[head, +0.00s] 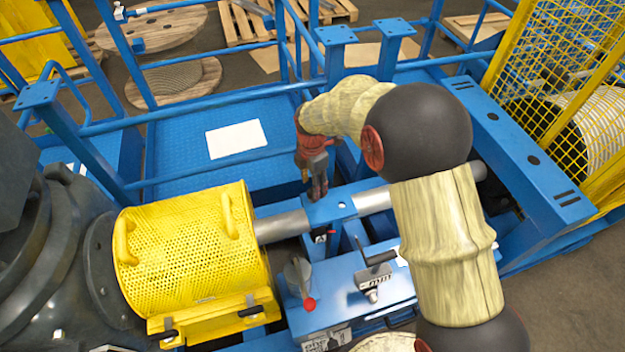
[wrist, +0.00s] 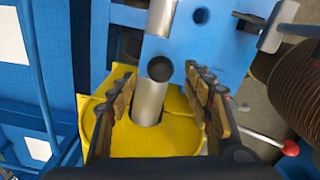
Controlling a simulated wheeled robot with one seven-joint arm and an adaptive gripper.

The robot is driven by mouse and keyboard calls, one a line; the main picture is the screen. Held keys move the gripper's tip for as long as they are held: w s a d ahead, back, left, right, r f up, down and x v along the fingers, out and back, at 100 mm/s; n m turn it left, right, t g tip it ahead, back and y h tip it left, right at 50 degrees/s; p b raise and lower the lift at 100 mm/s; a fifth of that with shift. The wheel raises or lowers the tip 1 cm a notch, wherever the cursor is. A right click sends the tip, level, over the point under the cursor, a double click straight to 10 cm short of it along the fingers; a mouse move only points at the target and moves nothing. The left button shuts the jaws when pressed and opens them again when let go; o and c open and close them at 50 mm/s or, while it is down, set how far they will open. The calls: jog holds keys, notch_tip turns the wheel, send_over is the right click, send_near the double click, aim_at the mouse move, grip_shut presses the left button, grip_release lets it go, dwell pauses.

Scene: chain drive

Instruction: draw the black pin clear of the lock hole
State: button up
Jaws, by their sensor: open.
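The black pin (wrist: 160,68) shows in the wrist view as a round dark end, seen nearly end-on, at the edge of the blue crosspiece (wrist: 217,40). It lies between the tips of my gripper (wrist: 160,76), whose two fingers stand apart on either side. I cannot tell whether either finger touches it. The pin covers its own seat, so how deep it sits does not show. In the head view my gripper (head: 318,185) points down over the blue crosspiece (head: 325,211), and the pin cannot be made out there. An open round hole (wrist: 200,16) shows in the crosspiece beside the shaft.
A silver shaft (head: 282,227) runs between the yellow perforated guard (head: 190,250) and the crosspiece. Blue railings (head: 210,115) lie behind my gripper.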

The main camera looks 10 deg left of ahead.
jog(key=shift+f, duration=2.8)
jog(key=shift+c, duration=1.1)
grip_shut()
